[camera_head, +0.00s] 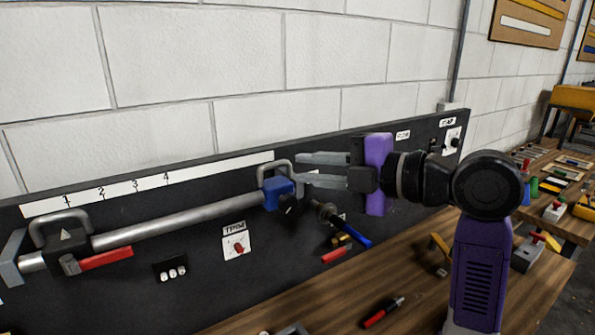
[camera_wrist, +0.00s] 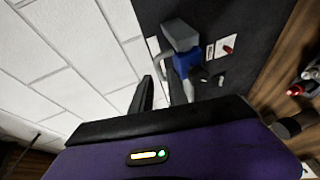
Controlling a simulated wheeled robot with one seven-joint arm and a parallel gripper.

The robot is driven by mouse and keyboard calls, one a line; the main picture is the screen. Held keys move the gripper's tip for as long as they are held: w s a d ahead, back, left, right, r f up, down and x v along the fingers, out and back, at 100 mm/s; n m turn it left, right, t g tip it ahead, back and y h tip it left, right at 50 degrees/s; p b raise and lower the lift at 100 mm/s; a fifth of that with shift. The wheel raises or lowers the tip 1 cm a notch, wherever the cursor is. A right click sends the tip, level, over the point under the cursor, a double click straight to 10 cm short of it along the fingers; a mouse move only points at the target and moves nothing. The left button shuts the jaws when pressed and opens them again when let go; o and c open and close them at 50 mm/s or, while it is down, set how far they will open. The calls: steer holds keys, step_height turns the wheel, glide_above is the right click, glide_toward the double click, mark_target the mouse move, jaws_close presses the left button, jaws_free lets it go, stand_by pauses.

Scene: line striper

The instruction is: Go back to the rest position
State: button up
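My gripper (camera_head: 301,168) is in the middle of the head view, on the end of my purple and black arm. Its two grey fingers point left and are spread apart, with nothing seen between them. The fingertips are close to the grey handle (camera_head: 262,166) above the blue block (camera_head: 279,193) on the metal bar; I cannot tell the exact gap in depth. In the wrist view the fingers (camera_wrist: 165,92) also stand apart, and the blue block (camera_wrist: 186,64) shows beyond them. No rest position is marked in view.
A black panel (camera_head: 180,240) carries the metal bar (camera_head: 175,219), a red lever (camera_head: 105,258), and a switch (camera_head: 237,245). Below is a wooden bench (camera_head: 350,295) with a red-handled tool (camera_head: 383,312). A white block wall (camera_head: 200,60) stands behind. More cluttered benches are at right.

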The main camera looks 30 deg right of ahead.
steer(key=shift+s, duration=0.1)
stand_by(0.5)
steer(key=d+r+m+t+h, duration=0.4)
steer(key=d+r+m+t, duration=0.15)
steer(key=m, duration=0.55)
steer(key=s+f+m+h, duration=0.3)
steer(key=f+m+h, duration=0.1)
steer(key=f+m, duration=0.25)
steer(key=s+f+m+h, duration=0.3)
steer(key=f+m, duration=0.2)
steer(key=f, duration=0.3)
steer(key=s+a+f+g+y, duration=0.1)
steer(key=s+a+f, duration=0.3)
steer(key=s+f, duration=0.3)
steer(key=s+a+f+g+y, duration=0.2)
steer(key=s+a+f, duration=0.3)
steer(key=s, duration=0.8)
steer(key=s+a+f+n+g+y, duration=0.1)
steer(key=s+a+f, duration=0.4)
steer(key=s+f, duration=0.5)
steer(key=shift+s+a+f+g+y, duration=0.2)
steer(key=shift+s+f+g+y, duration=0.2)
steer(key=shift+g, duration=0.35)
